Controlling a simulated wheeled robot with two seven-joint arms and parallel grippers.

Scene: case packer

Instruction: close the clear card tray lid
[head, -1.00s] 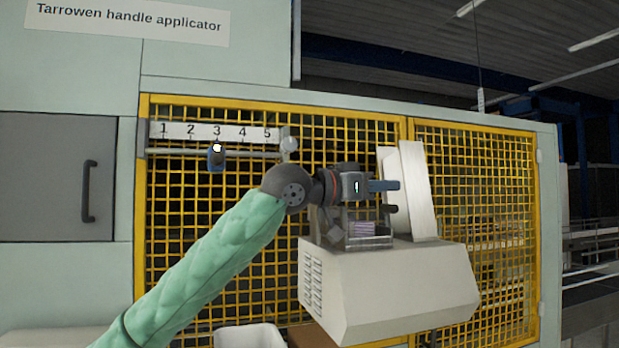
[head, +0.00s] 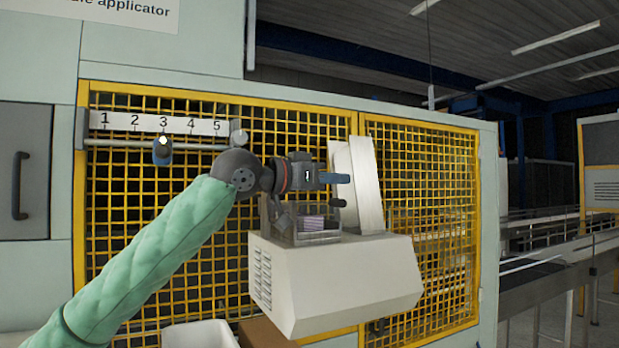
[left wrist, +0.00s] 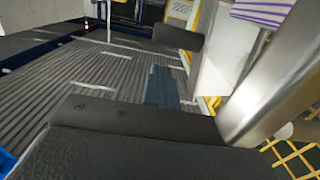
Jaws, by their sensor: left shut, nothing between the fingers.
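The clear card tray (head: 318,238) sits on top of the beige machine housing, with a stack of purple-and-white cards (head: 318,223) in it. The cards also show at the top right of the left wrist view (left wrist: 265,10). The clear lid is hard to make out behind and under my wrist, so I cannot tell its angle. My left gripper (head: 342,178) is shut and empty. In the head view it appears above the tray, pointing right, in front of the white reel. In the left wrist view its fingers (left wrist: 162,86) point away from me. My right gripper is not in view.
The white reel (head: 368,185) stands upright at the back of the beige housing (head: 340,275). Yellow mesh guards (head: 430,200) rise behind. A numbered scale (head: 160,123) with a blue slider (head: 162,152) is at left. A white bin (head: 200,335) is below.

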